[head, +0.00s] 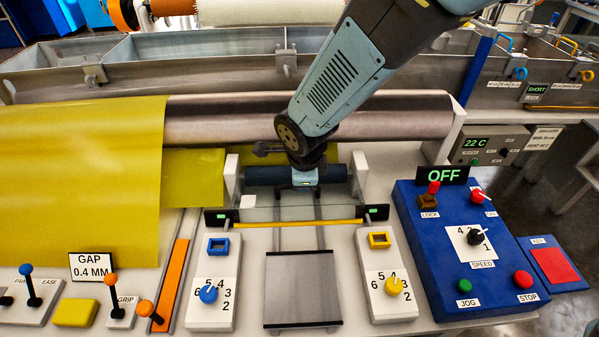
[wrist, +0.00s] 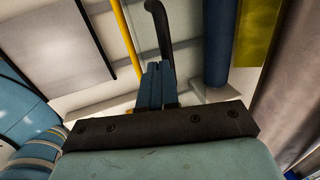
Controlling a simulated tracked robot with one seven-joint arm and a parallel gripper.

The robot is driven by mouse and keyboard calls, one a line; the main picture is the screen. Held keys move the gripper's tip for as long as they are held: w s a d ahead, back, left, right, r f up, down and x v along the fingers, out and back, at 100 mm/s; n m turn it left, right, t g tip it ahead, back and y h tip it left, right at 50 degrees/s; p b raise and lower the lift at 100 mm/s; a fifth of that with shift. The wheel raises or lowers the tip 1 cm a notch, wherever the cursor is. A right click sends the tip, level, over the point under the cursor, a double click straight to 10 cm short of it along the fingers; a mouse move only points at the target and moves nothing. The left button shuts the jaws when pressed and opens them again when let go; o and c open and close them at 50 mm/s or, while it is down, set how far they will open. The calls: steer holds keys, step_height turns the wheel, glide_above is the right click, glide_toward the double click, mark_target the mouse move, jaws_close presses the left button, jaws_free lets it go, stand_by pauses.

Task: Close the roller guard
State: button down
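The roller guard (head: 335,212) is a clear panel with a yellow bar (head: 300,223) along its front edge. It spans between two white control blocks, in front of a dark blue roller (head: 262,174). Its exact angle is hard to tell. My gripper (head: 304,184) is over the middle of the roller, just behind the guard. In the wrist view its blue fingers (wrist: 157,85) are side by side with almost no gap. A dark curved bar (wrist: 160,25) runs beside and behind them; I cannot tell whether they touch it. The yellow bar also shows in the wrist view (wrist: 128,40).
White blocks with dials stand left (head: 213,285) and right (head: 388,275) of a grey plate (head: 302,290). A yellow sheet (head: 80,180) hangs at left, and a large metal roller (head: 400,118) lies behind.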

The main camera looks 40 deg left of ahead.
steer(key=shift+s+d+f, duration=0.15)
steer(key=shift+s+f, duration=0.05)
steer(key=shift+f, duration=0.1)
stand_by(0.4)
steer(key=s+d+r, duration=0.5)
steer(key=s, duration=0.1)
steer(key=shift+s+r, duration=0.25)
steer(key=w+d+r+n, duration=0.2)
steer(key=w+d+r, duration=0.5)
steer(key=d, duration=0.4)
steer(key=w+d+r+n, duration=0.2)
steer(key=w+d+r, duration=0.5)
steer(key=d, duration=0.4)
steer(key=s+d+r+n+t, duration=0.1)
steer(key=s+d+r+n, duration=0.1)
steer(key=d, duration=0.6)
steer(key=s+d+r+n+t+h, duration=0.1)
steer(key=s+d+r+n, duration=0.1)
steer(key=d, duration=0.6)
steer(key=s+d+r+n+t, duration=0.1)
steer(key=s+d+r+n, duration=0.1)
steer(key=d, duration=0.6)
steer(key=shift+r+n+h, duration=0.4)
steer(key=shift+r, duration=0.15)
